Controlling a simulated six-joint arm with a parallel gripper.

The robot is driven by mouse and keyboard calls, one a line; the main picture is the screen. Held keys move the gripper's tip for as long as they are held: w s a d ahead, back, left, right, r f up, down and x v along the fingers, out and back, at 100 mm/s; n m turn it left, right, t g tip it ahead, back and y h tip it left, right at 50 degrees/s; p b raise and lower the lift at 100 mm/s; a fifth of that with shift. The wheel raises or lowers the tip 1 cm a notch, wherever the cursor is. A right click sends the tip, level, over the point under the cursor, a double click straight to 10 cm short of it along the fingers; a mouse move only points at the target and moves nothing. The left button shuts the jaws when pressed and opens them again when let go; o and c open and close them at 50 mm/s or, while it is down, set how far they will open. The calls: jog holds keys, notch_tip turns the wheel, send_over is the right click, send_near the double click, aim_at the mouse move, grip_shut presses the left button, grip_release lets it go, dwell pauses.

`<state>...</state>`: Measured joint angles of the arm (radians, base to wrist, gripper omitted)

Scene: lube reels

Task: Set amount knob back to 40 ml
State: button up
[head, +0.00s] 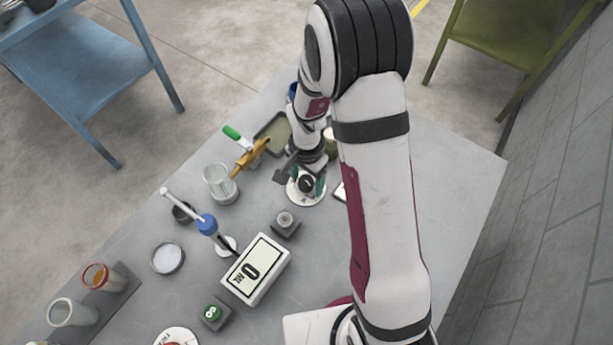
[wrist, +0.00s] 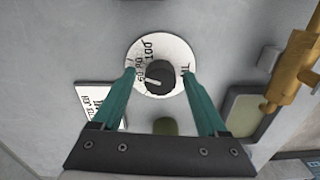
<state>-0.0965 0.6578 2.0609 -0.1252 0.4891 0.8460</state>
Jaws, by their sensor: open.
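The amount knob (wrist: 160,78) is a dark round knob on a white dial (wrist: 157,48). Its white pointer line points left, toward the 60 mark as far as I can tell. 80, 100 and ML also show on the dial; the marks below 60 are not readable. My gripper (wrist: 159,74) is open, with one teal finger on each side of the knob, over the dial. I cannot tell whether the fingers touch it. In the head view, my gripper (head: 307,183) is over the same dial (head: 299,200), partly covering the knob.
A display (head: 256,268) reads 0 ML. Near it are a grey button box (head: 286,223), a green-button box (head: 213,313) and a blue-topped dispenser (head: 207,224). A glass beaker (head: 221,185) and brass-coloured valve (head: 251,157) stand left of my gripper. Another dial (head: 177,337) is at the bottom.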

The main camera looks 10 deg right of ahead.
grip_shut()
jog(key=shift+n, duration=0.4)
jog(key=n, duration=0.7)
jog(key=shift+n, duration=0.3)
jog(key=n, duration=0.3)
jog(key=shift+a+n, duration=0.1)
jog(key=shift+n, duration=2.1)
